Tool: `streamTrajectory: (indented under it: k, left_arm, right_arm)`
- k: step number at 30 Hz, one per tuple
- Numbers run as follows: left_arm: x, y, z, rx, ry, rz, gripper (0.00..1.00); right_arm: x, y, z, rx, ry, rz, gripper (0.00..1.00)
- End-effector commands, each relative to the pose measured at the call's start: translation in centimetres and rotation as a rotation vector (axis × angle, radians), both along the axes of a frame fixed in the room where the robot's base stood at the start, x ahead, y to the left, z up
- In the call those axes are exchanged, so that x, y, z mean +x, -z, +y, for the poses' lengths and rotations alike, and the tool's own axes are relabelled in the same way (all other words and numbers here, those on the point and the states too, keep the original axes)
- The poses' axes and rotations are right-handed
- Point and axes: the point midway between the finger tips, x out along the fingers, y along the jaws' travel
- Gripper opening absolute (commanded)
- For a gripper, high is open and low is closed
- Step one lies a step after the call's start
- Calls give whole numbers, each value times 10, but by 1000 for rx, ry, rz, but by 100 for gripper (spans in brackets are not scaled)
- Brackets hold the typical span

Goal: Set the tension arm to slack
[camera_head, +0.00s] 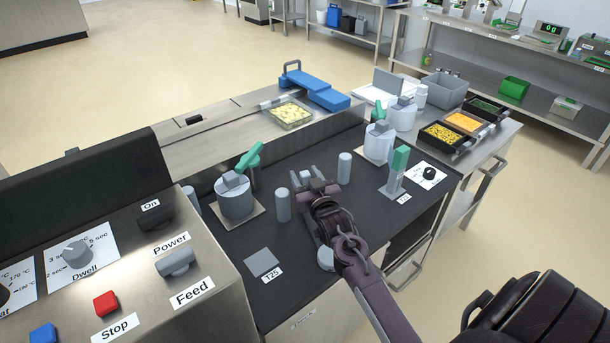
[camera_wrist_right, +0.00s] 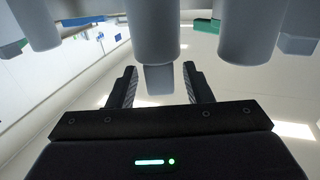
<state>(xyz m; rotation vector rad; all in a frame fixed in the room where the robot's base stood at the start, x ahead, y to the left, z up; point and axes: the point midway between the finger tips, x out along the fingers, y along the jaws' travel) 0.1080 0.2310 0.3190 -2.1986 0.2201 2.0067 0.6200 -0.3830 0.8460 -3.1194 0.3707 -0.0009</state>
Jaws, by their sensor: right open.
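My right gripper (camera_head: 316,188) is over the black worktop, among upright grey posts. In the right wrist view its two fingers (camera_wrist_right: 160,88) are apart, and a grey block end (camera_wrist_right: 158,79) shows between them; I cannot tell whether they touch it. No readable label says which part is the tension arm. My left gripper is out of view.
Grey posts (camera_head: 283,206) and (camera_head: 344,168) stand close to the gripper. A control panel with a Feed switch (camera_head: 175,262) is at the left. A clear tray of yellow food (camera_head: 290,115) lies behind. Food bins (camera_head: 443,136) stand at the right.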

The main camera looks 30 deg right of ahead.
Motion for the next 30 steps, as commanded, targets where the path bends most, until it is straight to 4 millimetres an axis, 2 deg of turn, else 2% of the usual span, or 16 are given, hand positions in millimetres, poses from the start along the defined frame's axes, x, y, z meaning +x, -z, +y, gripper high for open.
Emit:
streamTrajectory:
  k: [9,20,30]
  left_arm:
    - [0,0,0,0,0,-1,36]
    - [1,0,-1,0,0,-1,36]
    - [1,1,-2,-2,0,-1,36]
  right_arm:
    - [4,0,-1,0,-1,1,45]
    - [4,0,-1,0,-1,1,0]
    - [5,0,-5,0,11,0,0]
